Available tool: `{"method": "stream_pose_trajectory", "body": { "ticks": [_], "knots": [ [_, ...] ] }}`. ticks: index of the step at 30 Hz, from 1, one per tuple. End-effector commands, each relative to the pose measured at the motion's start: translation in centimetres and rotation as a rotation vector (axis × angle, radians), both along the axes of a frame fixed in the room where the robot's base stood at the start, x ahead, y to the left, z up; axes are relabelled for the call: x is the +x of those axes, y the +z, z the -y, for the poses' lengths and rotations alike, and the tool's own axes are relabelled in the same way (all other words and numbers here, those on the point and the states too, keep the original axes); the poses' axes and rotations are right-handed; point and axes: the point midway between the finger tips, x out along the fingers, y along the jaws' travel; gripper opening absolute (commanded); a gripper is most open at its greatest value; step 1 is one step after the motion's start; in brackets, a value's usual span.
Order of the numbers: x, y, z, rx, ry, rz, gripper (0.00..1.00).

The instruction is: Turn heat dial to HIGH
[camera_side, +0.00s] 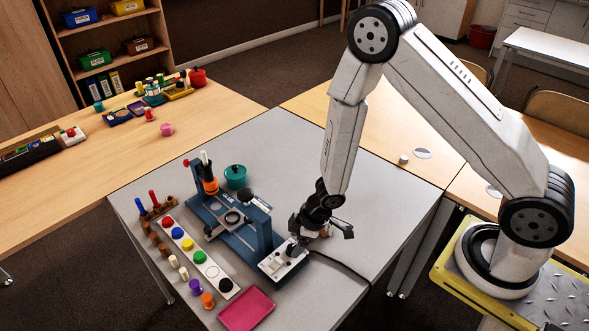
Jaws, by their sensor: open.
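A blue apparatus (225,222) stands on the grey table, with a pale control panel (284,262) at its near right end. My gripper (305,243) is low over this panel, at its upper right side. The gripper is open. The heat dial is not clearly visible; the gripper and the small size of the panel make its knobs and markings unreadable. I cannot tell whether the fingers touch a dial, or where it points.
A white strip with coloured knobs (210,270) lies left of the apparatus. A pink tray (246,309) is at the front, a teal pot (236,177) behind. A black cable (345,267) runs off the table's right side. The grey table's back right is clear.

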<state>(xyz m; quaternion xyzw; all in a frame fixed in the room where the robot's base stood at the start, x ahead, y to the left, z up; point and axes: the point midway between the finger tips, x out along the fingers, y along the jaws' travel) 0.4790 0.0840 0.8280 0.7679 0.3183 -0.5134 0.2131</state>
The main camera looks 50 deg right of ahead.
Motion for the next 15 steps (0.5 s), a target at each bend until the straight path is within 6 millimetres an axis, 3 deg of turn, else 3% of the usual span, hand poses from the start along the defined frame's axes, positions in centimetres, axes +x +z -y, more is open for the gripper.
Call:
{"method": "stream_pose_trajectory", "body": {
  "ticks": [7,15],
  "knots": [
    [0.5,-1.7,-0.5,0.001,-0.001,0.0,0.79],
    [0.7,-2.2,-0.7,0.001,0.0,0.001,0.79]
  ]
}}
